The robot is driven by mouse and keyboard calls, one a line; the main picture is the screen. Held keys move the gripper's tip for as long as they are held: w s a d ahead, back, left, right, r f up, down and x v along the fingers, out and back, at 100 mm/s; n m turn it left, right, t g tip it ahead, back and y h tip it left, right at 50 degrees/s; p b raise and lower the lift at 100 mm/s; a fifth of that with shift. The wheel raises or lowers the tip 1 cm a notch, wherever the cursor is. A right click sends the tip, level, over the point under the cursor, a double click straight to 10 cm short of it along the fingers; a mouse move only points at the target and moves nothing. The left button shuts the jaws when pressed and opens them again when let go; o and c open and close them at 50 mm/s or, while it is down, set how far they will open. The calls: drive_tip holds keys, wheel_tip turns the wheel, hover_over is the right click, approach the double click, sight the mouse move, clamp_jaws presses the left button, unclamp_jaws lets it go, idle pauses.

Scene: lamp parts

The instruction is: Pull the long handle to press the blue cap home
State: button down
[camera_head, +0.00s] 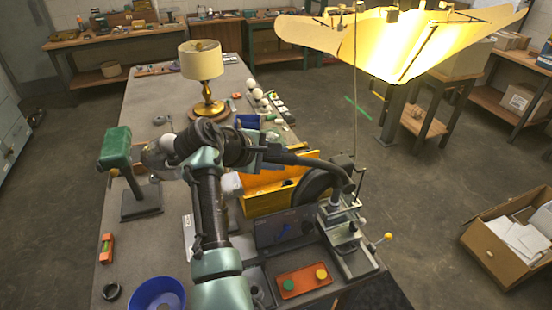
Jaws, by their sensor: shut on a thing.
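A grey arbor press (341,232) stands at the table's right front edge. A long dark handle (318,164) runs leftward from the top of the press and curves down towards it. My gripper (268,156) is at the left end of this handle and is shut on it. The fingers are small and partly hidden by my wrist. I cannot make out the blue cap; the spot under the ram is too small and crowded to read.
A yellow bin (270,190) and a dark panel (287,229) are close below my gripper. An orange tray (304,282) lies in front of the press. A green-headed stand (118,143), a blue bowl (157,294) and a brass lamp (205,85) are on the table. A lit shade (385,45) hangs above right.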

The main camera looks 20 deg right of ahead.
drive_tip(key=shift+w+d+r, duration=0.1)
drive_tip(key=shift+d+r, duration=0.15)
drive_tip(key=shift+r, duration=0.35)
drive_tip(key=c, duration=0.8)
unclamp_jaws()
drive_tip(key=shift+c, duration=0.2)
drive_tip(key=o, duration=0.3)
drive_tip(key=shift+d, duration=0.15)
drive_tip(key=shift+f, duration=0.2)
drive_tip(key=shift+a, duration=0.4)
drive_tip(key=b+v, duration=0.4)
drive_tip(key=v, duration=0.8)
drive_tip(key=shift+s+r, duration=0.25)
drive_tip(key=shift+s, duration=0.05)
